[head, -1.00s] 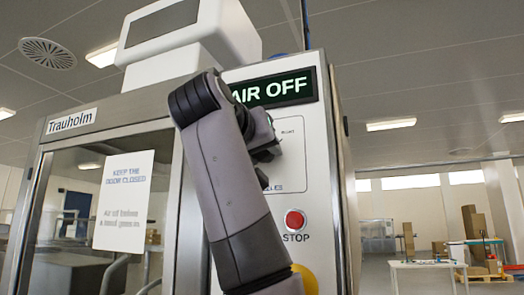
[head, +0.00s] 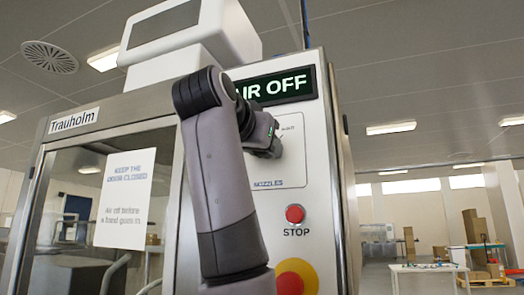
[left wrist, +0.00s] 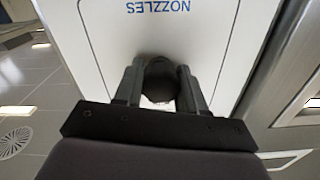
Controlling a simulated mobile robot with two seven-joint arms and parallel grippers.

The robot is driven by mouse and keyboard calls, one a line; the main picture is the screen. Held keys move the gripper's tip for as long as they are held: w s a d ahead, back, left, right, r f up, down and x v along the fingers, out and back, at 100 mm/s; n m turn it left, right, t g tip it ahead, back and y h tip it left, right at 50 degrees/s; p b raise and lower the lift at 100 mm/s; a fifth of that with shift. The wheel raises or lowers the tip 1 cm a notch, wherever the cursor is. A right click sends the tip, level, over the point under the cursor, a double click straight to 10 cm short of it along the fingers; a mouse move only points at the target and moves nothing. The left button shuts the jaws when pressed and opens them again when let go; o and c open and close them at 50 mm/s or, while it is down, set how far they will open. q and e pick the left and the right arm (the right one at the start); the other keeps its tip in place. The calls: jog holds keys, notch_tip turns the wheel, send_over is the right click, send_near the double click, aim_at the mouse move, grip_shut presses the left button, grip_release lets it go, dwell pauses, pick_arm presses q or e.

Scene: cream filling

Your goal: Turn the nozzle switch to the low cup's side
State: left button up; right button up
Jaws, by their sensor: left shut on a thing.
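The nozzle panel (head: 291,165) is a white plate on the machine front, marked NOZZLES at its lower edge. In the left wrist view the plate (left wrist: 220,30) fills the middle. My left gripper (left wrist: 161,72) is shut on the dark round nozzle switch (left wrist: 161,68), with one finger on each side of it. In the head view my left gripper (head: 272,140) is at the panel and hides the switch. Which way the switch points cannot be told. A few small labels show on the panel, too small to read surely. My right gripper is not in view.
Below the panel are a red STOP button (head: 295,214) and a larger red and yellow button (head: 294,278). A lit AIR OFF sign (head: 277,87) is above it. A glass door (head: 75,215) with a paper notice (head: 124,200) is at the left.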

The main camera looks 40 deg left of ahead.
pick_arm(q)
jog(key=shift+r+m+b, duration=0.1)
jog(key=shift+m+b, duration=0.3)
jog(key=shift+m, duration=1.5)
jog(key=o, duration=1.1)
jog(key=shift+c, duration=0.2)
jog(key=shift+s+d+b, duration=0.15)
jog(key=shift+s+b, duration=0.15)
jog(key=shift+s, duration=0.1)
jog(key=b+v, duration=0.2)
jog(key=v, duration=0.4)
jog(key=shift+s, duration=0.15)
